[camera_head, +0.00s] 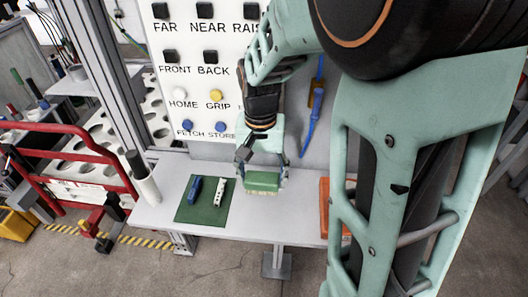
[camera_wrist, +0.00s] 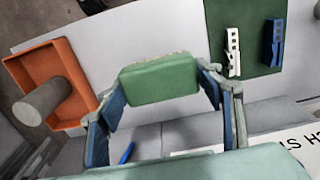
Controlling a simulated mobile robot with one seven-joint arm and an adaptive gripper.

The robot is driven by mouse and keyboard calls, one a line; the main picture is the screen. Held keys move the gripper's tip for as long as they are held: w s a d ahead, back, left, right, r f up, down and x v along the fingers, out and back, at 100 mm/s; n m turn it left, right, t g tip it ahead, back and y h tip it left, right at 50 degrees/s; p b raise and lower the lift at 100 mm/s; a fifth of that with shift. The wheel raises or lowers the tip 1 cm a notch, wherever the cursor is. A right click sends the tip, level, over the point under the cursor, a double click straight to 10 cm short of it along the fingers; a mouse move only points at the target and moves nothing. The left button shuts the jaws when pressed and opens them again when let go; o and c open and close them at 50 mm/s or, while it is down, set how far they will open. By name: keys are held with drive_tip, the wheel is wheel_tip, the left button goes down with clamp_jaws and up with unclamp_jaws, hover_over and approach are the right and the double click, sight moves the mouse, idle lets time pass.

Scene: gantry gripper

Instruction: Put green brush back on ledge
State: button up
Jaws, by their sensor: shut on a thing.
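The green brush (camera_head: 262,182) has a green block back and a pale bristle side facing down in the head view. My gripper (camera_head: 263,171) is shut on it, with one finger at each end. In the wrist view the brush (camera_wrist: 160,80) sits between the blue finger pads. The light grey ledge (camera_head: 262,225) lies below the brush, under the panel. The brush is at or just above its surface; I cannot tell whether it touches.
A green mat (camera_head: 204,214) with a blue tool (camera_head: 195,189) and a white tool (camera_head: 221,191) lies left of the brush. An orange tray (camera_head: 324,205) stands to the right. A button panel (camera_head: 185,85) rises behind.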

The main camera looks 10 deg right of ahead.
sight(278, 173)
drive_tip(key=d+f, duration=0.4)
drive_tip(key=f, duration=0.1)
drive_tip(key=shift+d+f+b, duration=0.15)
drive_tip(key=shift+f+b, duration=0.25)
drive_tip(key=shift+f, duration=1.3)
drive_tip(key=shift+f, duration=0.1)
drive_tip(key=shift+f, duration=0.15)
drive_tip(key=o, duration=1.6)
drive_tip(key=shift+c, duration=0.2)
wheel_tip(278, 173, up, 13)
drive_tip(key=shift+w+f+p, duration=0.1)
drive_tip(key=shift+f+p, duration=0.1)
drive_tip(key=shift+p, duration=0.45)
drive_tip(key=shift+w+f, duration=0.1)
